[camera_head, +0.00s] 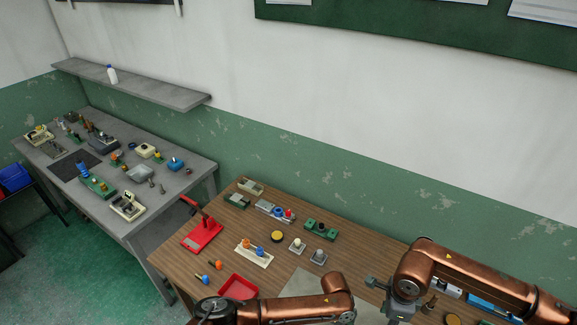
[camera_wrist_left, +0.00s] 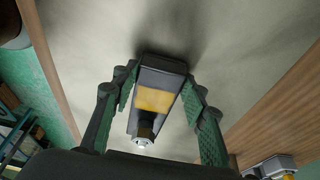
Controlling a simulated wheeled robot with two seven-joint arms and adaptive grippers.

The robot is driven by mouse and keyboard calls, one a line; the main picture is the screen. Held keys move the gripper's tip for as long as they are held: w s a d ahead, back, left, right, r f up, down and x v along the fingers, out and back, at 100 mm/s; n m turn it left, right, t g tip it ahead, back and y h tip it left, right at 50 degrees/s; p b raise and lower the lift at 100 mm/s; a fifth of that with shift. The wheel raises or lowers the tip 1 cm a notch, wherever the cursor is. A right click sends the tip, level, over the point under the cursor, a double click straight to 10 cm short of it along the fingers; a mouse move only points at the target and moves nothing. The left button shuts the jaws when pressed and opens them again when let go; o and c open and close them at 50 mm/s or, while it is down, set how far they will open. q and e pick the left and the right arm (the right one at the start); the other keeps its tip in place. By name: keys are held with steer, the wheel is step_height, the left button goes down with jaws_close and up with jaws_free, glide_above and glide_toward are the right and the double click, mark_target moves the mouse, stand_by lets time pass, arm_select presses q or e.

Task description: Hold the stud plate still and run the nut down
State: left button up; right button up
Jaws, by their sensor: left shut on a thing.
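The stud plate (camera_wrist_left: 155,100) is a dark block with a yellow patch, seen in the left wrist view. A metal stud or nut (camera_wrist_left: 143,137) shows at its near end; I cannot tell the two apart. My left gripper (camera_wrist_left: 160,95) is shut on the plate, one green-padded finger on each long side, over a pale grey surface. In the head view my left arm ends at the bottom edge and its gripper is out of sight. My right gripper (camera_head: 400,300) hangs at the bottom, right of centre, partly cut off; its jaw opening is unclear.
The wooden bench (camera_head: 225,228) carries a red lever press (camera_head: 203,235), a red tray (camera_head: 239,288), a cream holder (camera_head: 254,253) and several small fixtures. A grey mat (camera_head: 300,285) lies near my arms. A grey table (camera_head: 140,220) with more parts stands to the left.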

arm_select(q)
steer(key=o, duration=1.4)
steer(key=shift+c, duration=0.2)
